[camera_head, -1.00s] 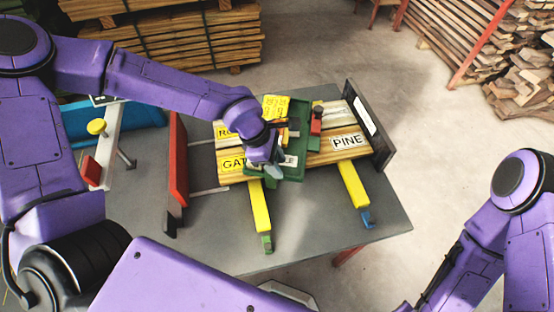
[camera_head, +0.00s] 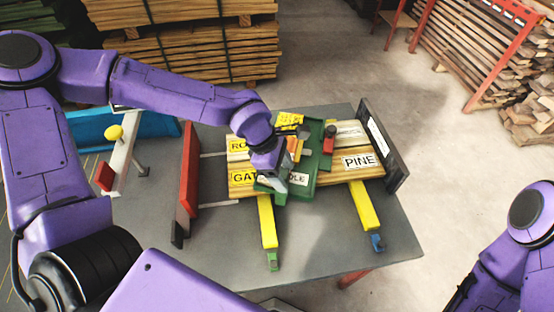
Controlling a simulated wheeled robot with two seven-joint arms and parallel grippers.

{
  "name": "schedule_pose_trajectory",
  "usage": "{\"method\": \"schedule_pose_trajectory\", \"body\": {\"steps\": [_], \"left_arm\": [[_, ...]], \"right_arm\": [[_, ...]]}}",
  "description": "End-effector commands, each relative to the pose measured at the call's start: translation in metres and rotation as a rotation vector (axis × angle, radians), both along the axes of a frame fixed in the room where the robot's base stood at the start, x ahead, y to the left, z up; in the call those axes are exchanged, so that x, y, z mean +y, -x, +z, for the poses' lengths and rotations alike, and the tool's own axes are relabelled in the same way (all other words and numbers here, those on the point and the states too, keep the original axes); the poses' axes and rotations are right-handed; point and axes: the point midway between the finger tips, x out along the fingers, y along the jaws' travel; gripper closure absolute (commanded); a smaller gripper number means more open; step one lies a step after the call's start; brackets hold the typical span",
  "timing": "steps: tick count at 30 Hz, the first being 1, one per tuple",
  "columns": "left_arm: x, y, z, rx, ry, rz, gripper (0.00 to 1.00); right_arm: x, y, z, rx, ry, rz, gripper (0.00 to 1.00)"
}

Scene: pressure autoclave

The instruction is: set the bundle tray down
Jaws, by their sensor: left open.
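The bundle tray (camera_head: 312,178) is green and rests on the wooden boards in the middle of the table. It carries small items, among them an orange piece and a yellow tag (camera_head: 290,119). A label ending in "DLE" shows on its near part. My left gripper (camera_head: 270,186) is open at the tray's left edge and hides part of it. I cannot tell whether its fingers touch the tray. My right arm (camera_head: 510,250) is at the lower right edge, and its gripper is out of view.
The boards (camera_head: 362,174) carry labels such as "PINE". A red plate (camera_head: 190,185) stands left of them and a dark plate (camera_head: 384,145) right. Two yellow bars (camera_head: 267,220) extend towards the near edge. The grey table (camera_head: 325,235) is bare between the bars. A blue item lies at the left.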

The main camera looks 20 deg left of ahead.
Motion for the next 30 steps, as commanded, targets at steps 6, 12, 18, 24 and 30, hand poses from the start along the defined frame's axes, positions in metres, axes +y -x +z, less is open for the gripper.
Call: {"method": "schedule_pose_trajectory", "body": {"steps": [6, 12, 18, 24, 30], "left_arm": [[0.021, 0.004, 0.052, -0.006, 0.005, 0.003, 0.36], [0.031, 0.007, 0.076, -0.001, 0.002, 0.001, 0.36], [0.033, 0.007, 0.080, 0.001, 0.001, 0.000, 0.36], [0.033, 0.007, 0.080, 0.001, 0.000, 0.000, 0.36], [0.033, 0.007, 0.080, 0.001, 0.000, 0.001, 0.36]], "right_arm": [[0.000, 0.000, -0.008, 0.000, 0.000, 0.000, 1.00], [0.000, 0.000, -0.011, 0.000, 0.000, 0.000, 1.00], [0.000, 0.000, -0.011, 0.000, 0.000, 0.000, 1.00], [0.000, 0.000, -0.011, 0.000, 0.000, 0.000, 1.00], [0.000, 0.000, -0.011, 0.000, 0.000, 0.000, 1.00]]}}
